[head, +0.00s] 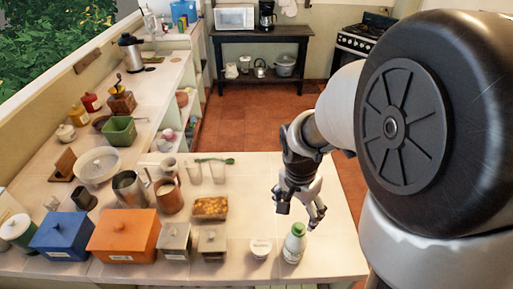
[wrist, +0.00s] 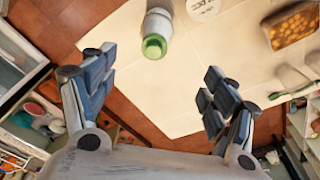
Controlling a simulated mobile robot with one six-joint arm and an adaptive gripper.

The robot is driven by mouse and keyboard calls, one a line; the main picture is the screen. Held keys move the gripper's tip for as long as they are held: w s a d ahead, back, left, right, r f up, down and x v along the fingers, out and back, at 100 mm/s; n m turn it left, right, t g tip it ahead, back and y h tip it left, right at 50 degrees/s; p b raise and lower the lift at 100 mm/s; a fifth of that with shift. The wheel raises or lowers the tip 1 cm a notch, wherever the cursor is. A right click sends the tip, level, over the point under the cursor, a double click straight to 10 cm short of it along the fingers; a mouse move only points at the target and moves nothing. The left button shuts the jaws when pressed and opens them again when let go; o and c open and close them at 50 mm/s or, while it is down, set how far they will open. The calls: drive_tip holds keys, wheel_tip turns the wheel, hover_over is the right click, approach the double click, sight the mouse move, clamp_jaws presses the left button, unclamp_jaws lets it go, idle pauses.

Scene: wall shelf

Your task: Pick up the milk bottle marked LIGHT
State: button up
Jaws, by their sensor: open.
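A white milk bottle with a green cap (head: 294,243) stands upright near the front right of the counter. The writing on it is too small to read. It also shows in the wrist view at the top, with its green cap (wrist: 154,46) toward me. My gripper (head: 302,207) is open and empty, above the counter and a little behind the bottle, apart from it. In the wrist view my gripper (wrist: 155,72) has its fingers spread wide, and the bottle lies beyond the gap between them.
A white round tub (head: 260,249) stands just left of the bottle. A small tray of orange food (head: 209,208) and a grey canister (head: 211,243) are farther left, then an orange box (head: 123,236) and a blue box (head: 65,235). The counter's right edge is close to the bottle.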

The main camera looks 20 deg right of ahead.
sight(297, 227)
drive_tip(key=f, duration=0.3)
drive_tip(key=f+b, duration=0.1)
drive_tip(key=f, duration=0.3)
drive_tip(key=d+f+b, duration=0.1)
drive_tip(key=f, duration=0.2)
drive_tip(key=shift+d+f, duration=0.1)
drive_tip(key=shift+f, duration=0.05)
drive_tip(key=shift+w+d+f+b, duration=0.1)
drive_tip(key=shift+d+f+b, duration=0.1)
drive_tip(key=shift+f, duration=0.8)
drive_tip(key=shift+d+f+b, duration=0.2)
drive_tip(key=shift+f+b, duration=0.05)
drive_tip(key=shift+f, duration=0.7)
drive_tip(key=shift+w+d+f+b, duration=0.1)
drive_tip(key=shift+d+f+b, duration=0.1)
drive_tip(key=shift+f, duration=0.8)
drive_tip(key=shift+r, duration=0.1)
clamp_jaws()
